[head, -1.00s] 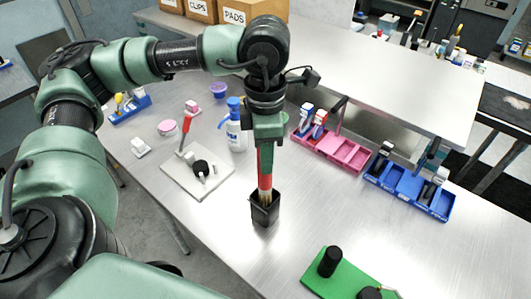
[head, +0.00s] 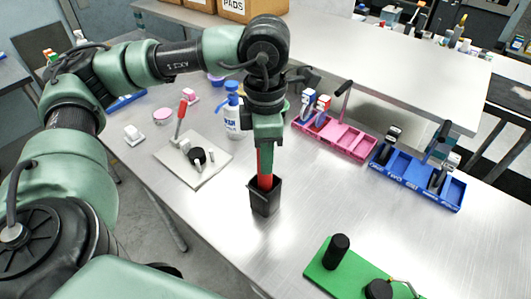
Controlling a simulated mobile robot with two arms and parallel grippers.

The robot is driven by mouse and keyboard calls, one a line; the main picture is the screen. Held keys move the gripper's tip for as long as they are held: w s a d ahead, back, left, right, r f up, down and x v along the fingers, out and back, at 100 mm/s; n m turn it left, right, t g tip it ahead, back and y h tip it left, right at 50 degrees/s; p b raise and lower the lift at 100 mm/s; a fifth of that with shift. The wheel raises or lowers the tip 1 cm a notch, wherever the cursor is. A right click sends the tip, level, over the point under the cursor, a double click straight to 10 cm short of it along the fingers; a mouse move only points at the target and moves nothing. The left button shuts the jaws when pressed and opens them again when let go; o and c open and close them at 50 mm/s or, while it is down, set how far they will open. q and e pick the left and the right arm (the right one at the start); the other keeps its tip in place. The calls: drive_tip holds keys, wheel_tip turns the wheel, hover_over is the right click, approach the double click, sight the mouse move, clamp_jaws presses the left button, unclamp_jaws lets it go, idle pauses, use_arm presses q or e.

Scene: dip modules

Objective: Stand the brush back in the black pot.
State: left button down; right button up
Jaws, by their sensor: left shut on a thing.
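The black pot (head: 265,202) stands upright on the metal table, below my left gripper. The brush (head: 265,166) has a red handle and stands nearly upright with its lower end inside the pot; its bristles are hidden by the pot walls. My left gripper (head: 267,143) points down and is shut on the upper part of the brush handle, above the pot rim. My right gripper is out of view.
A pink tray (head: 350,146) and a blue tray (head: 425,185) stand to the right. A white board (head: 215,163) with a red-handled tool lies left, a wash bottle (head: 234,118) behind. A green board (head: 325,275) lies front right. Table around the pot is clear.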

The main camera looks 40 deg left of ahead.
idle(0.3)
use_arm(q)
drive_tip(key=c, duration=1)
unclamp_jaws()
